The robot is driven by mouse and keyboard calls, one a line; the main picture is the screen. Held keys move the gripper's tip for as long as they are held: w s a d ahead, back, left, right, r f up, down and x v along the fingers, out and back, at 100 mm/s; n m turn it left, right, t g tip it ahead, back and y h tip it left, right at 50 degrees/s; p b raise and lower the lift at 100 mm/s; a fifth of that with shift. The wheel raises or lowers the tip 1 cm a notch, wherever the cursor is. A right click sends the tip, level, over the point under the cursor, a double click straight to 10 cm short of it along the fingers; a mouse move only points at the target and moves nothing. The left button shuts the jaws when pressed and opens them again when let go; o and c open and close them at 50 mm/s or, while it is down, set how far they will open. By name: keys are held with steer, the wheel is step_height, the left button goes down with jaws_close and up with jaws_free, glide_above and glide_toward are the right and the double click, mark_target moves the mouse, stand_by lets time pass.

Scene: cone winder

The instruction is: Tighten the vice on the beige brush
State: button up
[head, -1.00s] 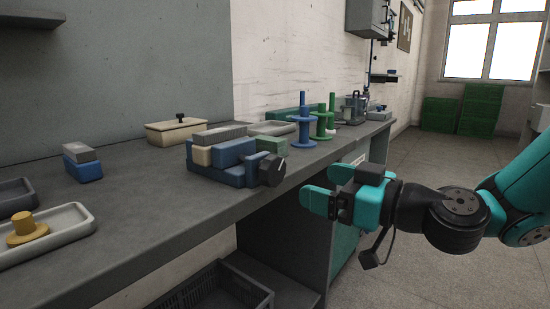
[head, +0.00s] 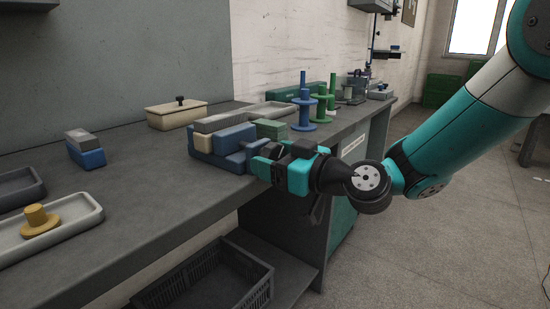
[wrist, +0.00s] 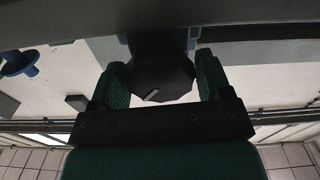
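The blue vice (head: 232,158) stands on the bench near its front edge. The beige brush (head: 203,143) is in it, between the blue jaws, with its grey top (head: 222,122) up. Whether the jaws press on it I cannot tell. My gripper (head: 267,162) is at the vice's front end, where its fingers hide most of the dark knob in the head view. In the wrist view the dark knob (wrist: 162,78) with its pale mark lies between the two green fingers (wrist: 162,85). The fingers stand apart, one on each side, very close to the knob; firm contact is not clear.
A blue brush (head: 86,154) and a tray with a yellow spool (head: 38,220) are at the left. A beige lidded box (head: 176,114) stands behind the vice. A crate (head: 215,280) is below.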

steer(key=c, duration=0.5)
steer(key=m, duration=0.4)
steer(key=shift+m, duration=0.4)
steer(key=shift+c, duration=0.2)
steer(key=o, duration=0.9)
steer(key=shift+d, duration=0.15)
steer(key=shift+b+v, duration=4.25)
steer(key=shift+v, duration=4.35)
